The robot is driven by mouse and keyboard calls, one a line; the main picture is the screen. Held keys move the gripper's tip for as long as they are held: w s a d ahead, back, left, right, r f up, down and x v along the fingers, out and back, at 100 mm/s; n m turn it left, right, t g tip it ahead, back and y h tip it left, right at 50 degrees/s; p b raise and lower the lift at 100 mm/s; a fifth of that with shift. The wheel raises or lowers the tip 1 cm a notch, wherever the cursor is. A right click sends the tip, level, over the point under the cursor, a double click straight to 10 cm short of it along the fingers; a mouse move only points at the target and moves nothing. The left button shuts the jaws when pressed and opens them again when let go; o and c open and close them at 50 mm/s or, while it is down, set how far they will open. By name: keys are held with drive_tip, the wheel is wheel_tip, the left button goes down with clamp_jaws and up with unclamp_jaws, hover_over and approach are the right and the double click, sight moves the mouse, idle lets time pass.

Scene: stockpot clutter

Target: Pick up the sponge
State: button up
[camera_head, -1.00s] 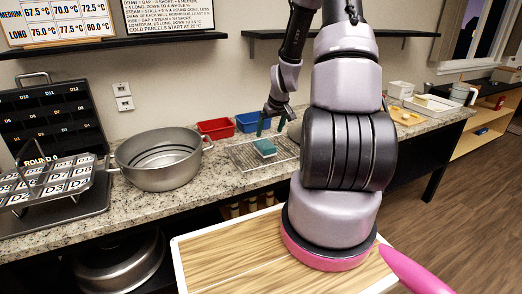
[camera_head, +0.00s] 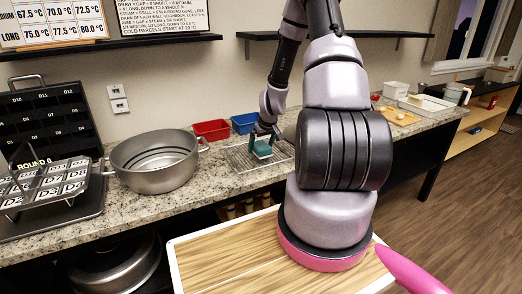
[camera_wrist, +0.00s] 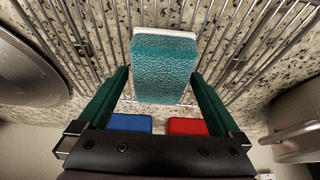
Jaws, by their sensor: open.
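The sponge (camera_head: 262,148) is a teal block with a white layer. It lies on a wire rack (camera_head: 236,157) on the granite counter. In the wrist view the sponge (camera_wrist: 165,65) sits just ahead of and between the two green fingers. My gripper (camera_head: 264,140) is open and lowered at the sponge; in the wrist view my gripper (camera_wrist: 160,95) shows clear gaps between the fingers and the sponge's sides. I cannot tell how far the fingertips stand above the rack.
A red bin (camera_head: 211,130) and a blue bin (camera_head: 244,123) stand behind the rack. A large steel pot (camera_head: 154,163) stands left of it. A wooden-topped surface (camera_head: 225,250) is in front. A shelf (camera_head: 335,35) hangs above the counter.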

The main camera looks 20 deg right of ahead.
sight(261, 145)
drive_tip(key=shift+f, duration=0.2)
drive_tip(key=c, duration=1.2)
wheel_tip(261, 145, up, 10)
drive_tip(key=shift+r, duration=0.2)
